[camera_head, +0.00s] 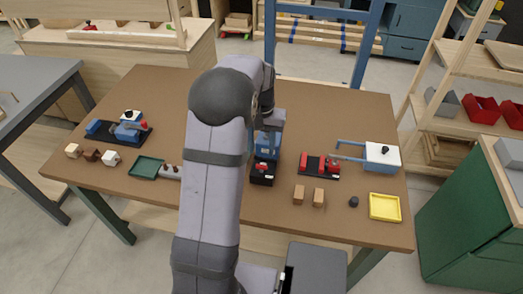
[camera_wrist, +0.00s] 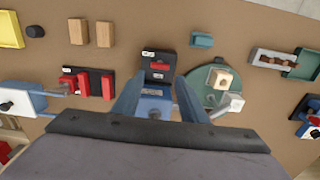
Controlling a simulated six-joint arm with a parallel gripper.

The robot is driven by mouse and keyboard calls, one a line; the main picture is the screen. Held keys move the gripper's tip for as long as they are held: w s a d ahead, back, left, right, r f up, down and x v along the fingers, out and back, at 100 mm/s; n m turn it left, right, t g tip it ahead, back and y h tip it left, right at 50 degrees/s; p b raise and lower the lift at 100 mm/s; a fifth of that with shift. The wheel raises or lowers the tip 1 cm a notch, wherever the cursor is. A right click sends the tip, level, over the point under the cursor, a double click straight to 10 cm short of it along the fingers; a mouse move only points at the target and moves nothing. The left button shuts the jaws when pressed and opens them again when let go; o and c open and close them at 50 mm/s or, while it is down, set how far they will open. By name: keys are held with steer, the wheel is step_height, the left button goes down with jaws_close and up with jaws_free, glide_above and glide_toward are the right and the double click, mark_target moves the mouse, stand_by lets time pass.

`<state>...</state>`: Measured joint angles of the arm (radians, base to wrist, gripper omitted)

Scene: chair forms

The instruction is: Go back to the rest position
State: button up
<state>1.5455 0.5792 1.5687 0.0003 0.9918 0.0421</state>
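My gripper (camera_wrist: 157,92) is above the table, with its two blue-grey fingers spread apart in the wrist view. Below and between them is a blue device with a black base (camera_wrist: 158,65) and a red part, standing on the table. I see nothing gripped. In the head view, my arm hides most of the gripper, and the black base (camera_head: 262,173) shows just in front of it. The brown table (camera_head: 335,226) spans the middle of the view.
To the right are a red device (camera_head: 320,166), wooden blocks (camera_head: 299,194), a yellow tray (camera_head: 385,207) and a white box with blue handles (camera_head: 382,156). To the left are a blue device (camera_head: 128,127), small cubes (camera_head: 72,150) and a green tray (camera_head: 146,167). A green disc (camera_wrist: 206,84) lies beside the fingers.

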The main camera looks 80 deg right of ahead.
stand_by(0.3)
steer(key=shift+d, duration=0.25)
steer(key=a+f+y, duration=0.1)
steer(key=a+f, duration=0.5)
steer(key=a, duration=0.5)
steer(key=w+a+r+n, duration=0.2)
steer(key=w+a+n, duration=0.45)
steer(key=a, duration=0.55)
steer(key=w+a+r+n+h, duration=0.1)
steer(key=w+a+r+n, duration=0.1)
steer(key=w+a+n, duration=0.75)
steer(key=w+a+r+n, duration=0.2)
steer(key=w+a, duration=0.3)
steer(key=a, duration=1)
step_height(320, 180, down, 18)
steer(key=b, duration=1.8)
steer(key=shift+d, duration=0.25)
